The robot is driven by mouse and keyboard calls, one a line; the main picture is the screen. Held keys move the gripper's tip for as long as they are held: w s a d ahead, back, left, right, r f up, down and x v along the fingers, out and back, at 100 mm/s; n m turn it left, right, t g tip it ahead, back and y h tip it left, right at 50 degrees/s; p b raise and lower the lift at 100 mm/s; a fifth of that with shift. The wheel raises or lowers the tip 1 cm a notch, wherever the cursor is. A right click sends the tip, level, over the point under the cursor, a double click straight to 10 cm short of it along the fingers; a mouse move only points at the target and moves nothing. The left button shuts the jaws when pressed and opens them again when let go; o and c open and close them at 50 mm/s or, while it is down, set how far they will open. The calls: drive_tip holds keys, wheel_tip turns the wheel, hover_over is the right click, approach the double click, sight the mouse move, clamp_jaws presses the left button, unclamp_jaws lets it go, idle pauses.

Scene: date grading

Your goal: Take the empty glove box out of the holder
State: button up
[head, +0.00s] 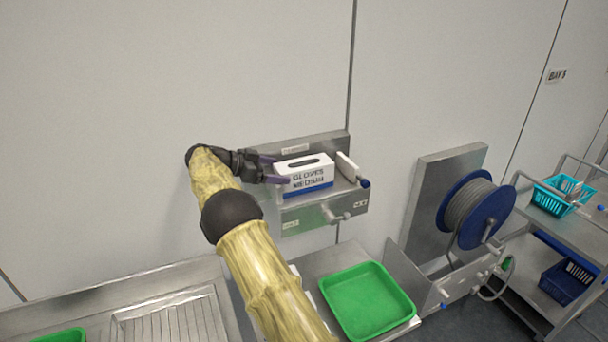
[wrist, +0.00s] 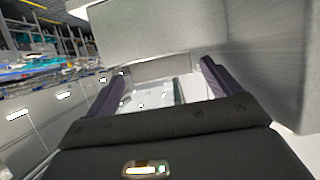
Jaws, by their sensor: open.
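The glove box (head: 305,176) is white with a blue lower band, dark lettering and a dark slot in its top. It sits in the steel holder (head: 325,212) on the wall in the head view. My gripper (head: 272,170) is open at the box's left side, its purple fingers pointing right toward it. I cannot tell whether the fingers touch the box. In the wrist view my gripper's two fingers (wrist: 165,88) stand apart, with a large pale surface close above them. The inside of the box is too dark to see.
A white upright plate with a blue-ended rod (head: 364,183) stands right of the box. Below are a green tray (head: 366,300) and a steel drainer (head: 172,322). A blue hose reel (head: 478,218) and a trolley with a teal basket (head: 562,194) stand right. Bare wall lies above.

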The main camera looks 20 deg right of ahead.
sight(289, 170)
drive_tip(key=shift+d, duration=0.1)
drive_tip(key=shift+d+p, duration=0.65)
drive_tip(key=shift+p, duration=0.2)
drive_tip(key=p+x, duration=0.2)
drive_tip(key=shift+w+d, duration=0.1)
drive_tip(key=shift+d, duration=0.35)
drive_tip(key=shift+d+f, duration=0.35)
drive_tip(key=shift+f, duration=0.1)
drive_tip(key=shift+c, duration=0.2)
drive_tip(key=c, duration=1)
